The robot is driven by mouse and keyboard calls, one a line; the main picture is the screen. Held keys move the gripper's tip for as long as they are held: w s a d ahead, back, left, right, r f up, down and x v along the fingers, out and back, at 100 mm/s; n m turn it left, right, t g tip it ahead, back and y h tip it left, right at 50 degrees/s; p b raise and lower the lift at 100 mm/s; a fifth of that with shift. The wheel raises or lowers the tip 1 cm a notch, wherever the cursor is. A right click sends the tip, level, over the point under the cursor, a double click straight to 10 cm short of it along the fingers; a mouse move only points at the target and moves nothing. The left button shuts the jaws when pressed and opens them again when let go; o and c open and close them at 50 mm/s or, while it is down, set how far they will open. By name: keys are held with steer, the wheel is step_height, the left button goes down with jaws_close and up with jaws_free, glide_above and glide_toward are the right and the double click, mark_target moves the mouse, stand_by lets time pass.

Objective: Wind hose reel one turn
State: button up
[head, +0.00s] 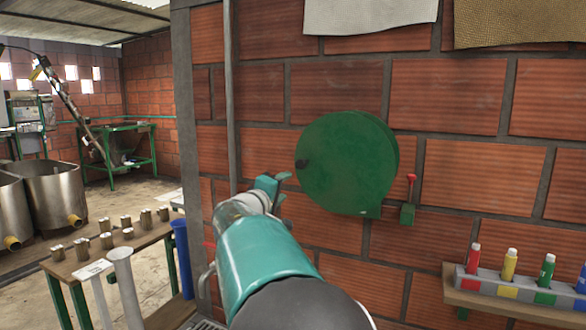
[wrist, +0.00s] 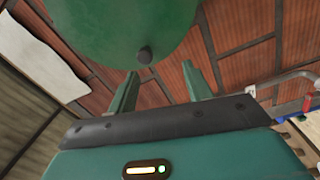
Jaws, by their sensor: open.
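The green round hose reel (head: 350,165) is mounted on the brick wall, right of the middle in the head view. A small dark crank knob (head: 301,164) sticks out near its left edge. In the wrist view the reel (wrist: 120,25) fills the top, with the dark knob (wrist: 144,55) at its lower edge. My gripper (head: 283,187) is open and empty, just left of and below the knob in the head view. In the wrist view the gripper's two green fingers (wrist: 160,80) stand apart, and the knob shows beyond and between their tips, nearer the left one.
A small green valve with a red handle (head: 408,200) sits right of the reel. A shelf with coloured bottles (head: 520,290) is at lower right. A vertical pipe (head: 229,90) runs up the wall.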

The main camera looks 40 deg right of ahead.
mark_target(299, 164)
step_height(299, 164, down, 4)
steer(key=n+h, duration=0.2)
steer(key=n, duration=1.2)
steer(key=w+d+r+n, duration=0.1)
steer(key=d+r+n, duration=0.1)
steer(key=d, duration=0.1)
steer(key=w+d+r+n+t+h, duration=0.1)
steer(key=w+d+r+n, duration=0.1)
steer(key=d+r+n, duration=0.1)
steer(key=w+d+r+n+t, duration=0.1)
steer(key=w+d+r+n, duration=0.1)
steer(key=d+r, duration=0.1)
steer(key=shift+w+d+r+n, duration=0.1)
steer(key=shift+d+n, duration=0.2)
steer(key=shift+d, duration=0.5)
jaws_close()
